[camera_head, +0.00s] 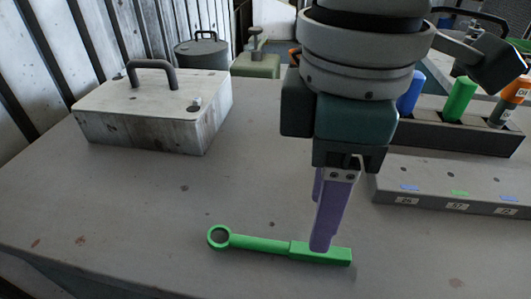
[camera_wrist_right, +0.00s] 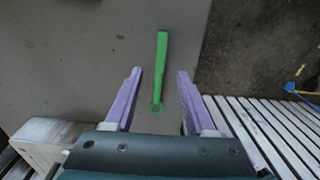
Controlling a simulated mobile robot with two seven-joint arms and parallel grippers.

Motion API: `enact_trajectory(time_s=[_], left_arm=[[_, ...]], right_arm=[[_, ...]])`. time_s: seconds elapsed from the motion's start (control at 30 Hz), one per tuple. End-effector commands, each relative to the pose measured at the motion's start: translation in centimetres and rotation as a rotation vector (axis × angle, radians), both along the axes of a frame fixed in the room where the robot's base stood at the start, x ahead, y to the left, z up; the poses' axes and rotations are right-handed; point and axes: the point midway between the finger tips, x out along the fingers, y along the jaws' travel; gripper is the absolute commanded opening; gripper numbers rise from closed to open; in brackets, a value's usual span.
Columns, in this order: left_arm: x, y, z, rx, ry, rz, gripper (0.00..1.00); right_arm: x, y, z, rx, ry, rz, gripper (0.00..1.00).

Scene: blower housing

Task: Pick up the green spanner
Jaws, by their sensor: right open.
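The green spanner (camera_head: 262,244) lies flat on the grey table (camera_head: 120,210), its ring end to the left and its thicker block end to the right. My right gripper (camera_head: 320,246) points down with open purple fingers, and a fingertip overlaps the spanner's thicker end in the head view. In the right wrist view the spanner (camera_wrist_right: 161,60) runs lengthwise, with its ring end lying between the two spread fingers (camera_wrist_right: 160,72) in the picture. Nothing is held. The exact height of the fingertips above the spanner is unclear. My left gripper is not in view.
A worn metal box (camera_head: 150,112) with a handle stands at the back left. A dark rack (camera_head: 470,135) with blue, green and orange handles stands at the right, behind a grey labelled block (camera_head: 430,180). The table left of the spanner is clear.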

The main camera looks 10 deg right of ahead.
Motion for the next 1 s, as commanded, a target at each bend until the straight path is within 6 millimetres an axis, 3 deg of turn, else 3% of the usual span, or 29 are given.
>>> enact_trajectory(time_s=[0.47,0.77,1.0], left_arm=[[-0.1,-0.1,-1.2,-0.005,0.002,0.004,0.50],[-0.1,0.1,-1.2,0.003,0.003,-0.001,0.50],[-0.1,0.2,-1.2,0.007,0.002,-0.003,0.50]], right_arm=[[-0.2,0.0,-6.1,0.000,0.001,0.000,0.55],[-0.1,0.0,-6.6,0.002,-0.003,0.001,0.55],[-0.1,0.0,-6.5,0.002,-0.003,0.001,0.28]])
